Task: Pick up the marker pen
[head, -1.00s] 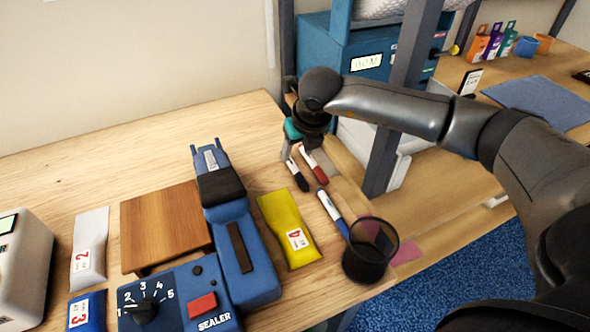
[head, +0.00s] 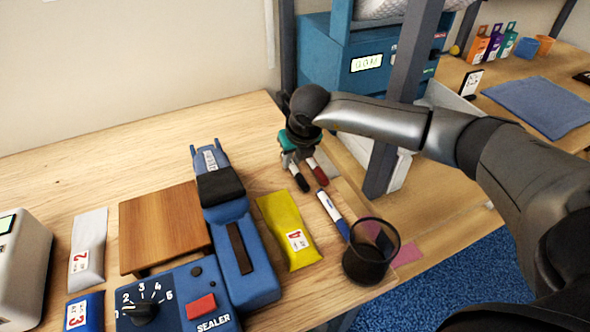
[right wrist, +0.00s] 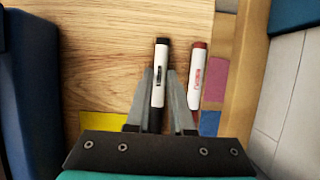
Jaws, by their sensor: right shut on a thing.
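Three markers lie on the wooden bench: a black-capped one (head: 300,181), a red one (head: 319,174) and a blue one (head: 332,212). My right gripper (head: 293,162) is down at the far end of the black-capped marker and shut on it. In the right wrist view, its two fingers (right wrist: 162,80) close on the white barrel of the black-capped marker (right wrist: 160,62). The red marker (right wrist: 196,75) lies just right of the fingers, apart from the held one. I cannot tell whether the held marker is off the bench. My left gripper is not in view.
A black mesh cup (head: 370,262) stands at the bench's front right edge. A yellow packet (head: 287,228) and the blue sealer (head: 237,245) are left of the markers. A grey post (head: 388,150) stands close right of the gripper. Bare wood lies to its left.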

